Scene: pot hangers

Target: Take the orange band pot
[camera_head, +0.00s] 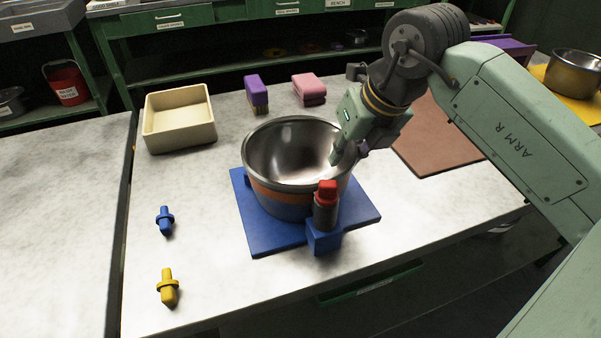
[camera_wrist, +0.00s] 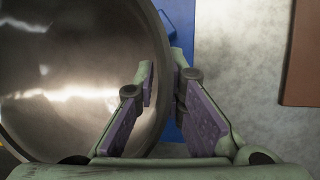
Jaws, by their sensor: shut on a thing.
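The orange band pot (camera_head: 264,196) is a steel pot with an orange band around its outer wall. It stands upright on a blue mat (camera_head: 268,238) on the table. My gripper (camera_head: 345,155) is at the right side of its rim, pointing down. In the wrist view my gripper (camera_wrist: 164,80) is shut on the pot's wall, one finger inside and one outside. The pot's shiny inside (camera_wrist: 75,85) fills the left of that view and looks empty. The pot's far lower side is hidden.
A red-topped grey cylinder (camera_head: 326,208) on a blue block stands close to the pot's front right.

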